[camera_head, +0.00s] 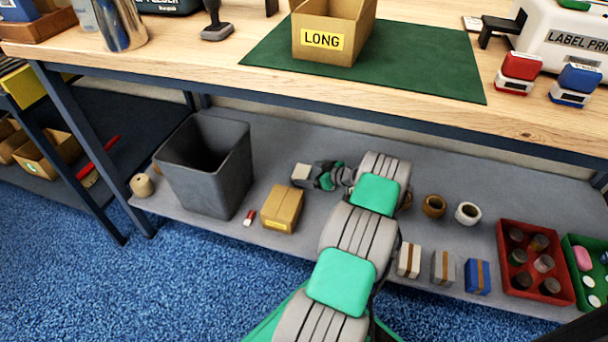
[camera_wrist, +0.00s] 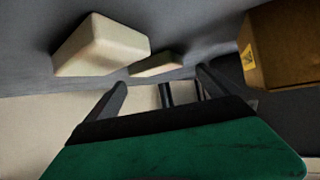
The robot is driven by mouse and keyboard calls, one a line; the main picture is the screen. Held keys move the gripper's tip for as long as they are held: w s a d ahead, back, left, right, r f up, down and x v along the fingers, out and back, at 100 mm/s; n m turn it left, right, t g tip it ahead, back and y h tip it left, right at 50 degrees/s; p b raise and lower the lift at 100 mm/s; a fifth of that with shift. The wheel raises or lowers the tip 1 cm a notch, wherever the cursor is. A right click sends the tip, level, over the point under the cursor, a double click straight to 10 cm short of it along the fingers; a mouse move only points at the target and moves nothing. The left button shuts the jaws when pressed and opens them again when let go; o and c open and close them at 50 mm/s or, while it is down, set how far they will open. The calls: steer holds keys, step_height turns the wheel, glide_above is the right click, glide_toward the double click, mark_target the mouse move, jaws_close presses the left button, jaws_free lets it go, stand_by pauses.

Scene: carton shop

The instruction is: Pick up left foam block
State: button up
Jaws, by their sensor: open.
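A cream foam block (camera_head: 301,173) lies on the grey lower shelf, just left of my gripper (camera_head: 326,176) in the head view. In the wrist view two cream blocks show: a larger, nearer one (camera_wrist: 100,45) at upper left and a smaller, partly seen one (camera_wrist: 155,66) near the middle. My gripper (camera_wrist: 160,80) is open there, with its fingers apart and nothing held between them. The smaller block appears ahead of the gap between the fingers; the larger block is off to the left. In the head view the second block cannot be made out.
A grey bin (camera_head: 208,165) and a small brown carton (camera_head: 283,208) stand left of my arm. A brown carton with a yellow label (camera_wrist: 284,45) is at right in the wrist view. Tape rolls (camera_head: 434,206), small blocks (camera_head: 443,268) and a red crate (camera_head: 507,281) are to the right. The workbench (camera_head: 180,66) is overhead.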

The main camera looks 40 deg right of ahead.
mark_target(302, 172)
steer(key=b+x, duration=0.2)
steer(key=x, duration=0.2)
steer(key=shift+d+f, duration=0.15)
steer(key=shift+f, duration=0.2)
steer(key=shift+w+r, duration=0.1)
steer(key=shift+w, duration=0.05)
steer(key=shift+r, duration=0.1)
steer(key=c, duration=1.1)
steer(key=shift+o, duration=0.2)
